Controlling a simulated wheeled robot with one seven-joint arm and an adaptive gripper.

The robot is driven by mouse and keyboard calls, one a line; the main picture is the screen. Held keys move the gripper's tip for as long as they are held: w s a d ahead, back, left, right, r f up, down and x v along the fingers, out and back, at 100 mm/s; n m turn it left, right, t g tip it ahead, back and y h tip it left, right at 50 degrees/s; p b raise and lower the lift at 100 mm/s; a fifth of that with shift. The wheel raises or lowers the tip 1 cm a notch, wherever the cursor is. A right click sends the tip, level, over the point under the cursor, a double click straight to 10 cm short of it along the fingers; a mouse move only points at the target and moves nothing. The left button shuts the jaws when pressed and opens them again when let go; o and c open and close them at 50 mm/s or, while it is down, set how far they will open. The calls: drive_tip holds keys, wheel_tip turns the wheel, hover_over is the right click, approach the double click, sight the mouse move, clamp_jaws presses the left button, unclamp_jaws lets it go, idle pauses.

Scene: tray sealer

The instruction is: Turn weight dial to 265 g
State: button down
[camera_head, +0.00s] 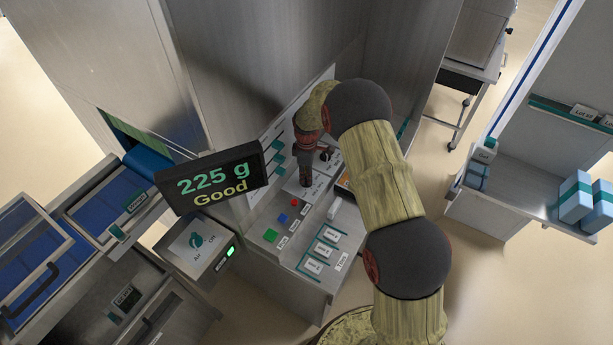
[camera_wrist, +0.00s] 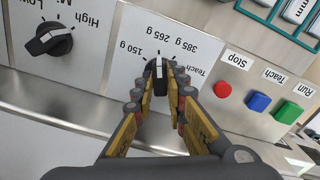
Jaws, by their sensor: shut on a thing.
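The weight dial (camera_wrist: 157,68) is a black knob with a white pointer line on a light panel, in the middle of the wrist view. Labels 150 g, 265 g, 385 g and Teach, upside down in this view, fan around it. The pointer line points up in the picture, roughly at the 265 g label. My gripper (camera_wrist: 161,90) has one finger on each side of the knob and is shut on it. In the head view my gripper (camera_head: 304,178) is at the control panel, and the weight dial cannot be made out there.
A second black dial (camera_wrist: 49,39) with High among its labels is at left. Stop (camera_wrist: 222,89), Teach (camera_wrist: 259,102) and Run (camera_wrist: 289,112) buttons are close on the right. The hanging display (camera_head: 213,178) reads 225 g, Good. A shelf with blue boxes (camera_head: 575,197) stands at right.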

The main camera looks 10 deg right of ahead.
idle(0.4)
drive_tip(key=c, duration=1.9)
unclamp_jaws()
drive_tip(key=shift+o, duration=0.5)
wheel_tip(320, 180, up, 12)
